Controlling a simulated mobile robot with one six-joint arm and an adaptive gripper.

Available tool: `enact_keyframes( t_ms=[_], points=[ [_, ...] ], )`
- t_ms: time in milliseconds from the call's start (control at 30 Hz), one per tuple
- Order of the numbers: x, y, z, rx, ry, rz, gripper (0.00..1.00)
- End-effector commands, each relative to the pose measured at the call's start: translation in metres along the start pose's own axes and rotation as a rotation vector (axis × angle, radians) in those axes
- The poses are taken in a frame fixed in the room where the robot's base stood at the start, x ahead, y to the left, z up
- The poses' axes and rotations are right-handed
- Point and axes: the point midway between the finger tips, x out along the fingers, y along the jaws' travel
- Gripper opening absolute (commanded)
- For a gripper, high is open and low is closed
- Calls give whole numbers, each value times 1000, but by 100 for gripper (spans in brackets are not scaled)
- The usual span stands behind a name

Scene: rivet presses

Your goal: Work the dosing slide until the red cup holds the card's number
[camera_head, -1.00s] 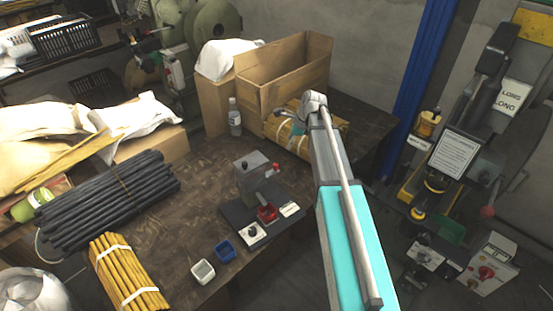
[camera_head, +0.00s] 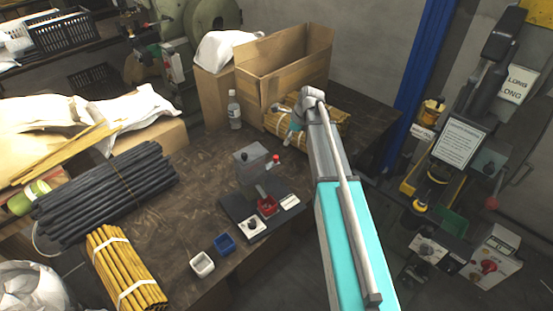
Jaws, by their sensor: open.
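The grey dosing device (camera_head: 249,168) stands on a dark base plate on the table, with a red knob (camera_head: 276,158) at its right side. The red cup (camera_head: 267,206) sits in front of it on the plate; its contents are too small to tell. A small white card (camera_head: 290,202) lies right of the cup, its number unreadable. A black knob on a white plate (camera_head: 251,226) is at the front. My gripper (camera_head: 289,137) is small and hard to make out behind the device, above the tied bundle's left end. It is open and apart from the device and cup.
A blue cup (camera_head: 224,244) and a white cup (camera_head: 202,264) stand at the table's front edge. Black rods (camera_head: 105,190) and yellow rods (camera_head: 125,268) lie left. A bottle (camera_head: 234,110), an open carton (camera_head: 285,70) and a tied bundle (camera_head: 325,125) stand behind.

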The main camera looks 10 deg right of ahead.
Motion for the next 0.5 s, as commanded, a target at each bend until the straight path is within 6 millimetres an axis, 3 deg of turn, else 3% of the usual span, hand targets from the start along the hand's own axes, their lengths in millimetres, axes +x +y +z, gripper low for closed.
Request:
enact_keyframes(
  t_ms=[500],
  points=[
    [46, 0, -2, 1, 0, 0, 67]
  ],
)
